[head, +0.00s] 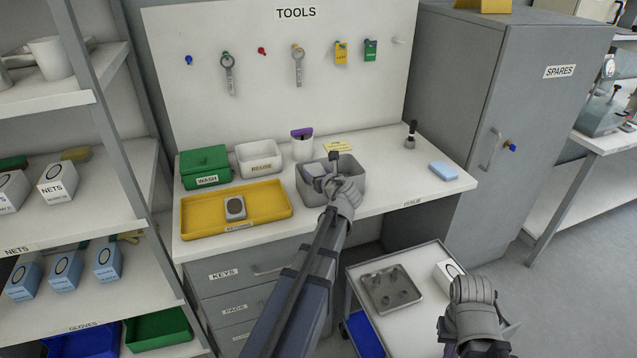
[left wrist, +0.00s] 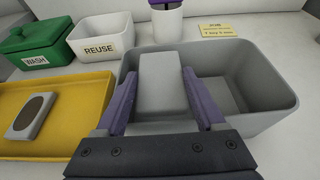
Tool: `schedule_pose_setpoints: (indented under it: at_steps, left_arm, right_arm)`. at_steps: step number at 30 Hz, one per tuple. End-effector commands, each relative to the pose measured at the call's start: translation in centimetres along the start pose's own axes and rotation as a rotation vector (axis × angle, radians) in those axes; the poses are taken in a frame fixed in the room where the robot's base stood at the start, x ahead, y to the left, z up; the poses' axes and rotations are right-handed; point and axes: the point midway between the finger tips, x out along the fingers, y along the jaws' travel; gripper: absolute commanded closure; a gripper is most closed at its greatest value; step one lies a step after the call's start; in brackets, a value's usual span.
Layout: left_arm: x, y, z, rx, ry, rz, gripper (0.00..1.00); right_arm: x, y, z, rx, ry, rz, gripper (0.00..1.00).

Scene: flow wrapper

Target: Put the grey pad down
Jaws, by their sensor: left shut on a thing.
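The grey pad (left wrist: 162,80) is a plain grey block between the two fingers of my left gripper (left wrist: 160,100) in the left wrist view. The gripper is shut on it. In the head view my left gripper (head: 334,172) is at the grey open bin (head: 352,172) on the bench, with the pad over the bin's left part. I cannot tell how far the pad is above the bin floor. My right arm's end (head: 474,310) is at the lower right, by the trolley; its fingers cannot be made out.
A yellow tray (head: 270,212) holding a grey block with a dark oval (head: 235,208) is left of the bin. Behind are a green WASH box (head: 205,165), a white REUSE bin (head: 259,157) and a white cup (head: 302,149). A blue block (head: 443,171) lies right on clear bench.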

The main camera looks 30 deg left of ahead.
Motion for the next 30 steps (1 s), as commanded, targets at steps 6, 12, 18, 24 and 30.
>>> schedule_pose_setpoints:
  at_steps: [6,12,18,24,30]
  left_arm:
    - [0.1,0.0,-0.4,0.000,0.000,0.000,0.80]
    - [0.3,0.0,-0.8,0.000,0.000,0.000,0.80]
    - [0.5,0.0,-1.4,0.000,0.001,0.001,0.80]
    - [0.6,0.1,-1.7,-0.001,0.005,0.003,0.80]
    - [0.6,0.1,-1.8,-0.001,0.006,0.004,0.16]
  right_arm:
    - [0.4,0.0,0.0,0.000,0.000,0.000,1.00]
    - [0.8,-0.1,-0.1,0.000,0.000,0.000,1.00]
    - [1.4,-0.1,-0.1,0.000,0.000,0.000,1.00]
    - [1.7,-0.2,-0.1,0.000,0.000,0.000,1.00]
    - [1.8,-0.2,-0.1,0.000,0.000,0.000,1.00]
